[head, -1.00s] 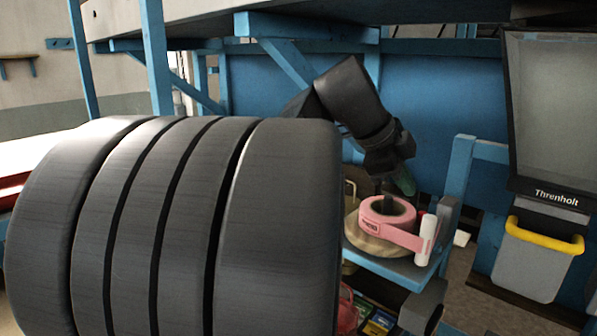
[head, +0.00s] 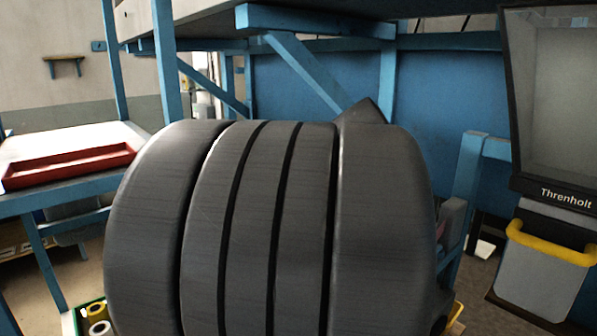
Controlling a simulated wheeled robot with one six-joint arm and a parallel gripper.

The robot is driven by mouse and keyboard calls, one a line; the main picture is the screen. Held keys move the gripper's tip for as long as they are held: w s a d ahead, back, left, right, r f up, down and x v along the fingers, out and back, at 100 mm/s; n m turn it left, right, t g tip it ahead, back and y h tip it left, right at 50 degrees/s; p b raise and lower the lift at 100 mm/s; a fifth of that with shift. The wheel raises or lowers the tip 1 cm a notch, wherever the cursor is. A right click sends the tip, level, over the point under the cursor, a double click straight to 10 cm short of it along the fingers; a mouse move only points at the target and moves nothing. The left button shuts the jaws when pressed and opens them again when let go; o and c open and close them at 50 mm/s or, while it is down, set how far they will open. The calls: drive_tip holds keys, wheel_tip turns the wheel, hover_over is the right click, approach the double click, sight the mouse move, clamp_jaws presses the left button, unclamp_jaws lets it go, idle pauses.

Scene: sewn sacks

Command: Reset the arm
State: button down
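My own dark arm fills the middle of the head view, and a pointed piece of it sticks up behind the large ribbed part. My gripper is hidden behind the arm, so I cannot see its fingers or whether it holds anything.
A red tray (head: 70,165) lies on a white-topped table (head: 30,146) at the left. A blue frame (head: 470,185) stands behind and right of my arm. A screen marked Threnholt (head: 553,100) and a grey bin with a yellow handle (head: 540,270) are at the right. Rolls sit in a green box (head: 83,318) low left.

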drive_tip(key=shift+s+a+r+p, duration=0.1)
drive_tip(key=shift+a+r+p, duration=0.05)
drive_tip(key=shift+a, duration=0.3)
drive_tip(key=shift+s+a+r+p, duration=0.1)
drive_tip(key=shift+a+p, duration=0.05)
drive_tip(key=shift+a, duration=0.3)
drive_tip(key=shift+d+f, duration=0.15)
drive_tip(key=shift+d, duration=0.15)
drive_tip(key=shift+a, duration=0.15)
drive_tip(key=shift+f, duration=0.1)
